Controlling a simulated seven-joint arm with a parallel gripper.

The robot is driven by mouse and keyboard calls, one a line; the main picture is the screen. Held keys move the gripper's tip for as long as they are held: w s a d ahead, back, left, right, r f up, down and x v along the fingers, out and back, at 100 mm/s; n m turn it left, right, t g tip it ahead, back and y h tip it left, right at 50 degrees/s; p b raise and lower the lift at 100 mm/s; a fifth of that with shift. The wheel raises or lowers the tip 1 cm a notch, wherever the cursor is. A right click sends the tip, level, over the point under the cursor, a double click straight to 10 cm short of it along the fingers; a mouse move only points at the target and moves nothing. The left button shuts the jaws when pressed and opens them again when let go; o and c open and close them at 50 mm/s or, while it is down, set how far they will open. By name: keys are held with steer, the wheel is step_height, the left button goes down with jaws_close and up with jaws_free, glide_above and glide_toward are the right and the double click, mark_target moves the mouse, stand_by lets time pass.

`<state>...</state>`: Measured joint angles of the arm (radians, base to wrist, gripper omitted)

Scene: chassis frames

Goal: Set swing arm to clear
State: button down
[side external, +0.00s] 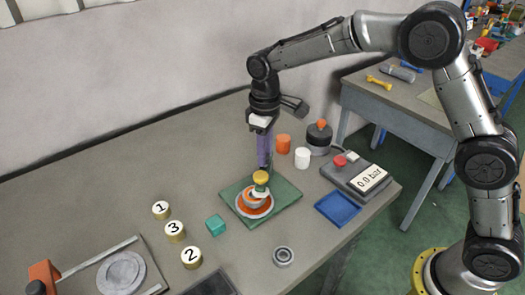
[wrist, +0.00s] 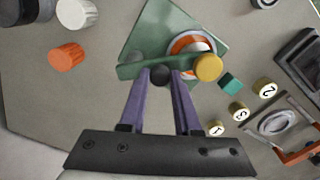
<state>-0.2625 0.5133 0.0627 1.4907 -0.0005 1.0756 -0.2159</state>
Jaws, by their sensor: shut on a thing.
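A green base plate (side external: 285,193) lies flat on the bench and also shows in the wrist view (wrist: 150,35). An orange and white round seat (side external: 255,206) is on it. The green swing arm (wrist: 130,71) is a bar crossing the plate's near edge in the wrist view, with a yellow knob (side external: 261,177) at its right end there (wrist: 208,68). The knob partly covers the edge of the round seat (wrist: 183,42). My gripper (side external: 264,167) points down behind the knob. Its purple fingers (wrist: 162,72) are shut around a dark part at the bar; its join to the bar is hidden.
A teal cube (side external: 215,225), numbered brass weights (side external: 174,231) and a grey ring (side external: 284,256) stand nearby. An orange cylinder (side external: 284,143), a white one (side external: 302,157), a gauge box (side external: 368,178) and a blue tray (side external: 338,208) are to the right.

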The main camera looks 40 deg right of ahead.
steer(key=shift+s+d+r+n, duration=0.15)
steer(key=shift+d+n, duration=0.7)
steer(key=shift+n, duration=1.35)
steer(key=shift+s+d+f+n, duration=0.1)
steer(key=shift+s+d+n, duration=0.2)
steer(key=shift+d+n, duration=1.25)
steer(key=shift+s+d+r+n, duration=0.1)
steer(key=shift+s+d+n, duration=0.1)
steer(key=shift+n, duration=2.65)
steer(key=c, duration=0.6)
jaws_free()
step_height(320, 180, up, 14)
steer(key=shift+f, duration=0.15)
